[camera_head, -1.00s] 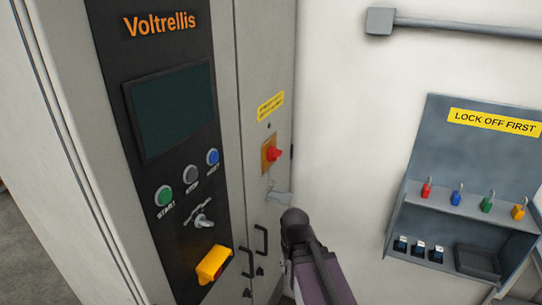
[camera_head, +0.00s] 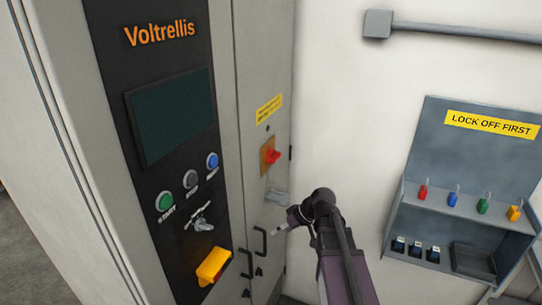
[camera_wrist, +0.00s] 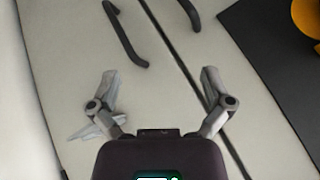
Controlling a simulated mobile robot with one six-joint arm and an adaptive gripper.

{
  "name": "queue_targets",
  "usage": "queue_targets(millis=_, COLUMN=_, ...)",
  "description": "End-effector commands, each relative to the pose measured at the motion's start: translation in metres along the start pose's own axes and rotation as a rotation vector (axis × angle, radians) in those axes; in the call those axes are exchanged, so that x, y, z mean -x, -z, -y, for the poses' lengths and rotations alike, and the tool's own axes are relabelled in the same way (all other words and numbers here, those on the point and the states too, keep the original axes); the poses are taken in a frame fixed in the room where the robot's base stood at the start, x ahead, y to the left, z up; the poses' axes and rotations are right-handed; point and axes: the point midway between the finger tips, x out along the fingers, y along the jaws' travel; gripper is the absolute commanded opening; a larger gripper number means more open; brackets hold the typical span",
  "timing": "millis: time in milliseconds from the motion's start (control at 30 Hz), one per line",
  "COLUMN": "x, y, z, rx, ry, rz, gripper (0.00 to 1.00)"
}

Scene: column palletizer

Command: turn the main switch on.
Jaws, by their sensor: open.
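The main switch (camera_head: 271,156) is a red rotary knob on an orange plate, on the narrow right panel of the grey cabinet. A yellow label (camera_head: 269,108) is above it. The knob's exact angle is too small to read. My gripper (camera_head: 279,231) is below the switch, in front of the panel, close to a black door handle, and points left. In the wrist view my gripper (camera_wrist: 157,80) is open, with nothing between its two spread fingers. The switch is not visible in the wrist view.
A grey latch (camera_head: 277,196) sits between the switch and my gripper. Black handles (camera_head: 260,242) are on the doors. A lock-off station (camera_head: 440,140) with several padlocks hangs at right.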

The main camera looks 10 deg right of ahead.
Motion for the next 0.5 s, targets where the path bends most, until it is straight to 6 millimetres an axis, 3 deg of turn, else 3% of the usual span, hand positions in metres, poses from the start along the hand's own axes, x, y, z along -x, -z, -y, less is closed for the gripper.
queue_targets(millis=200, x=0.044, y=0.056, z=-0.021, rx=0.205, ry=0.122, rz=-0.285, gripper=1.0)
queue_targets(millis=500, x=0.128, y=0.113, z=-0.055, rx=0.465, ry=0.132, rz=-0.706, gripper=1.0)
